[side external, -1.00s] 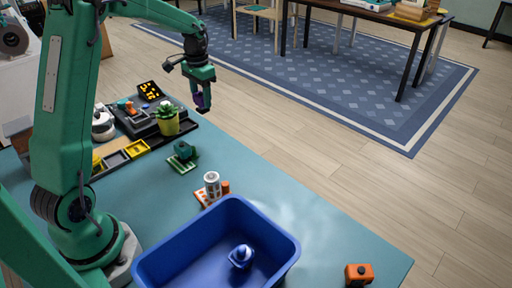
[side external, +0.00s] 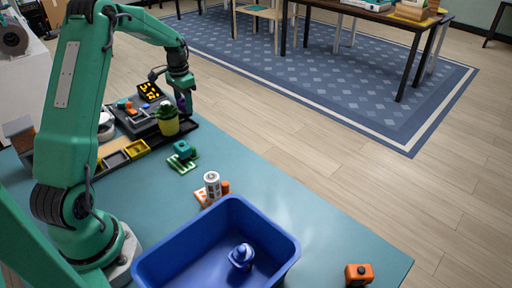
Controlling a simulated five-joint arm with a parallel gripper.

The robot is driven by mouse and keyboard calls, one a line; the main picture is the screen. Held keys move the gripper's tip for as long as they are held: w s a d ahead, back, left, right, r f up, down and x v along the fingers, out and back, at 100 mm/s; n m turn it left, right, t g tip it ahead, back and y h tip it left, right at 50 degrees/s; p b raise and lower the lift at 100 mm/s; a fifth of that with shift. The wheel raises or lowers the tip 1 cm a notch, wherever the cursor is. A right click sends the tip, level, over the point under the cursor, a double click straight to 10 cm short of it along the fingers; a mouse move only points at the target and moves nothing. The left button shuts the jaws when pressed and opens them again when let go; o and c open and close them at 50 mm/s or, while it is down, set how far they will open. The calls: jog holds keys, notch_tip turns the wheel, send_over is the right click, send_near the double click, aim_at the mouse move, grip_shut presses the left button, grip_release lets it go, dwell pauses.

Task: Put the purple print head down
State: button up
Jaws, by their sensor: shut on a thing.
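My gripper (side external: 184,104) is shut on the purple print head (side external: 181,102), a small dark purple piece that shows only partly between the jaws.
Nearer are a teal block (side external: 182,149), a white cylinder (side external: 212,184), a blue bin (side external: 165,257) holding a blue-white piece (side external: 241,256), and an orange block (side external: 359,274).

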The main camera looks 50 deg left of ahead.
aim_at(183, 113)
jog(key=shift+a+f, duration=0.4)
jog(key=shift+a, duration=0.3)
jog(key=shift+f, duration=0.1)
jog(key=shift+f, duration=1.9)
jog(key=shift+f, duration=0.15)
jog(key=o, duration=1.1)
jog(key=shift+s, duration=0.1)
jog(key=shift+c, duration=0.2)
